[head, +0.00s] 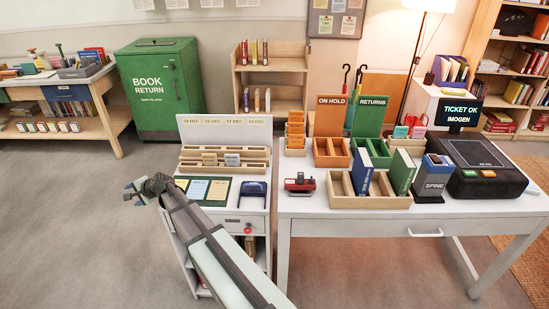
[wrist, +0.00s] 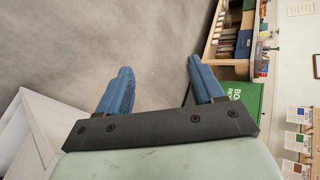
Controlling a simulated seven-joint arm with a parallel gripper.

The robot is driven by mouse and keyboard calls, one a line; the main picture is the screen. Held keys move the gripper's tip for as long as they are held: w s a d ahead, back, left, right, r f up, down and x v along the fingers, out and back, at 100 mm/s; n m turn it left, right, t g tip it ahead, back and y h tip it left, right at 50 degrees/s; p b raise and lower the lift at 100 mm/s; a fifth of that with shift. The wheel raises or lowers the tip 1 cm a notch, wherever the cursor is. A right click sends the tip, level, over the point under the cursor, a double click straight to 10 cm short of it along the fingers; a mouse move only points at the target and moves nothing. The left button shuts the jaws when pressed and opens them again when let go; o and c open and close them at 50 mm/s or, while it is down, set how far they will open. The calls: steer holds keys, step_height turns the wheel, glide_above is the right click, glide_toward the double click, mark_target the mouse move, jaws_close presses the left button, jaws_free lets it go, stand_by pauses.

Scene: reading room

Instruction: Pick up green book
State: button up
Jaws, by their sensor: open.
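A green book (head: 402,172) stands upright, leaning slightly, in the right part of a low light-wood tray (head: 372,203) on the right-hand desk. A blue book (head: 362,171) stands to its left in the same tray. My gripper (head: 132,192) is at the left in the head view, beyond the left edge of the smaller desk and far from the green book. In the wrist view its two blue fingers (wrist: 160,72) are spread apart with nothing between them, over grey floor. The green book does not show in the wrist view.
A dark "SPINE" holder (head: 434,180) and a black machine (head: 484,168) stand right of the tray. The "ON HOLD" (head: 331,115) and "RETURNS" (head: 371,116) boxes rise behind it. A red stamp-like object (head: 300,184) lies left of it. The desk front is clear.

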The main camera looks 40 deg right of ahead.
steer(key=w+d+r+n+t+h, duration=0.2)
steer(key=w+d+r+n+h, duration=0.15)
steer(key=d+r, duration=0.85)
steer(key=s+d+r+n+g+h, duration=0.1)
steer(key=s+d, duration=0.6)
steer(key=d, duration=0.6)
steer(key=s+d+r+g+h, duration=0.1)
steer(key=s+d+r, duration=0.1)
steer(key=s+d, duration=0.75)
steer(key=s+d+r+n+g+h, duration=0.1)
steer(key=s+d, duration=0.3)
steer(key=d, duration=1.2)
steer(key=g+h, duration=0.2)
steer(key=g, duration=0.4)
glide_toward(407, 158)
steer(key=shift+r+n, duration=0.25)
steer(key=shift+r, duration=0.05)
steer(key=shift+s+f, duration=0.15)
steer(key=shift+s, duration=0.15)
steer(key=shift+w+d+f, duration=0.1)
steer(key=shift+d+f, duration=0.05)
steer(key=shift+f, duration=0.2)
steer(key=x, duration=0.7)
steer(key=shift+w+f, duration=0.1)
steer(key=shift+f, duration=0.05)
steer(key=shift+x, duration=2.65)
steer(key=shift+w, duration=0.25)
